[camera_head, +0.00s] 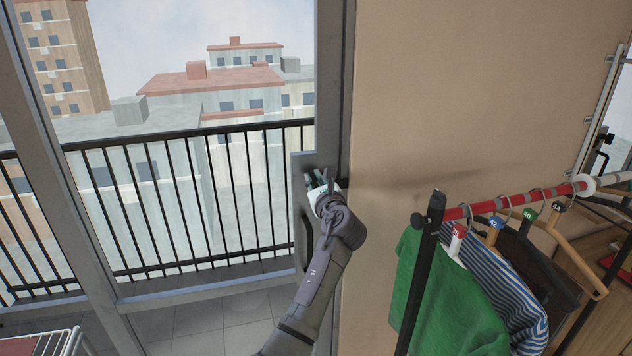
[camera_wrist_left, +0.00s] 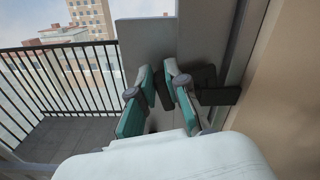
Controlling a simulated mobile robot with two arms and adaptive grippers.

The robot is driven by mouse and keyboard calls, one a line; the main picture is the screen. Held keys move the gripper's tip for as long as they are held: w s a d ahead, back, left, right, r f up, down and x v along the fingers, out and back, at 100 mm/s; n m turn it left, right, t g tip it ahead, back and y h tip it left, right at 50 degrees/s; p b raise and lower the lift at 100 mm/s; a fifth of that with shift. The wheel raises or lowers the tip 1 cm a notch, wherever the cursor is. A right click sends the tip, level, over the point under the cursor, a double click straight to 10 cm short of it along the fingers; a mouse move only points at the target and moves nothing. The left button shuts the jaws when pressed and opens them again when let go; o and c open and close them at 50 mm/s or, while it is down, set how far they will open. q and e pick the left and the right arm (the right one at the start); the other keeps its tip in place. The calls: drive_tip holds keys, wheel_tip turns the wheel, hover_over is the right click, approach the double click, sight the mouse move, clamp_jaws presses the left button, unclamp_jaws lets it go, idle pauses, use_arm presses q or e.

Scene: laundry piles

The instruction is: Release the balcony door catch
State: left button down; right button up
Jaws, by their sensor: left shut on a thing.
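The balcony door (camera_head: 333,90) has a grey frame and stands in the middle of the head view. A grey plate (camera_head: 299,210) sits at its edge, with a dark upright handle (camera_head: 308,235) low on it. My left gripper (camera_head: 318,181) reaches up to this plate. The fingers hide part of the catch. My right gripper is not in view.
A tan wall (camera_head: 450,90) is right of the door. A clothes rail (camera_head: 480,207) with a green shirt (camera_head: 440,290), a striped shirt and other hangers stands close on the right. A black balcony railing (camera_head: 200,190) lies beyond the glass. A white rack (camera_head: 60,342) is at lower left.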

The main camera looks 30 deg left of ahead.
use_arm(q)
drive_tip(key=shift+s+a+f+n+b, duration=0.15)
drive_tip(key=shift+f+n+b, duration=0.2)
drive_tip(key=shift+n+b, duration=1.65)
drive_tip(key=shift+s+a+f+n+b, duration=0.3)
drive_tip(key=shift+n+b, duration=0.75)
drive_tip(key=shift+n, duration=1.9)
drive_tip(key=shift+s+f+n+b, duration=0.1)
drive_tip(key=shift+f+n+b, duration=0.35)
drive_tip(key=shift+n+b, duration=1.55)
drive_tip(key=shift+n+p, duration=0.45)
drive_tip(key=shift+n, duration=0.1)
drive_tip(key=c, duration=1.2)
unclamp_jaws()
drive_tip(key=shift+r, duration=0.1)
drive_tip(key=shift+o, duration=0.2)
drive_tip(key=shift+d, duration=0.1)
drive_tip(key=v, duration=1.2)
